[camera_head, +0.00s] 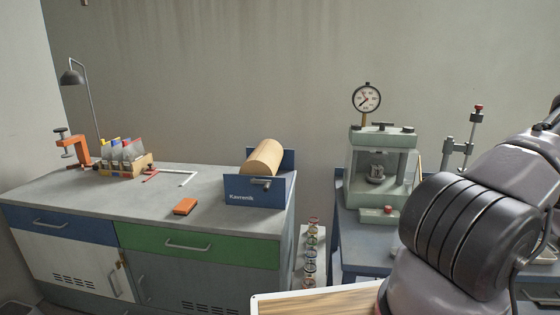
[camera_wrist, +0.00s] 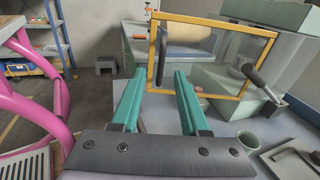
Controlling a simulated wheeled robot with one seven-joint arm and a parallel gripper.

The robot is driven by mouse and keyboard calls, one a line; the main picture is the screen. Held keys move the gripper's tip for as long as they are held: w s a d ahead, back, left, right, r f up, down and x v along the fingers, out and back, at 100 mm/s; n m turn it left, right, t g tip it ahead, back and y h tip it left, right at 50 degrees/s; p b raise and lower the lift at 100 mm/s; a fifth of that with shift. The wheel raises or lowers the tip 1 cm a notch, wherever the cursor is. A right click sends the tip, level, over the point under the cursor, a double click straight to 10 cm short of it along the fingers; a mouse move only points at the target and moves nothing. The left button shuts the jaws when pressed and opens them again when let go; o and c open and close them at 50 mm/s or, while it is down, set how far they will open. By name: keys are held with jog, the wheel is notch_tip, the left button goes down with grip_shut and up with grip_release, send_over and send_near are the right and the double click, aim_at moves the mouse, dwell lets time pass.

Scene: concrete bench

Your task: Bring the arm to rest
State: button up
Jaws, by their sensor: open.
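My gripper (camera_wrist: 157,76) shows in the wrist view, its two teal fingers apart with nothing between them. A clear panel with a yellow frame (camera_wrist: 262,34) and a dark handle stands just beyond the fingertips. I cannot tell how much space lies between fingers and panel. In the head view my arm reaches in at the right, bent, in front of the blue stand. My gripper is hidden or out of the picture there.
A pale green press (camera_head: 378,138) with a dial gauge (camera_head: 367,99) stands behind my arm. Left is a bench (camera_head: 110,195) with a wooden roll (camera_head: 264,158) in a blue holder and an orange block (camera_head: 185,206). Pink tubing (camera_wrist: 38,115) is left in the wrist view.

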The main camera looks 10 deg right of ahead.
jog(key=w+a+r+n+g+h, duration=0.25)
jog(key=a+r+n+g, duration=0.3)
jog(key=a+r, duration=0.5)
jog(key=w+a+r+n+g+h, duration=0.2)
jog(key=a+r+n+g+h, duration=0.3)
jog(key=a+r, duration=0.5)
jog(key=s+a+r+n+t+h, duration=0.2)
jog(key=s+a+r+n+t, duration=0.2)
jog(key=a, duration=0.5)
jog(key=s+a+r+n+t+h, duration=0.3)
jog(key=s+a+r+n, duration=0.3)
jog(key=s+a+r, duration=0.2)
jog(key=shift+s+a+t, duration=0.15)
jog(key=shift+a+t, duration=0.3)
jog(key=shift+a, duration=0.35)
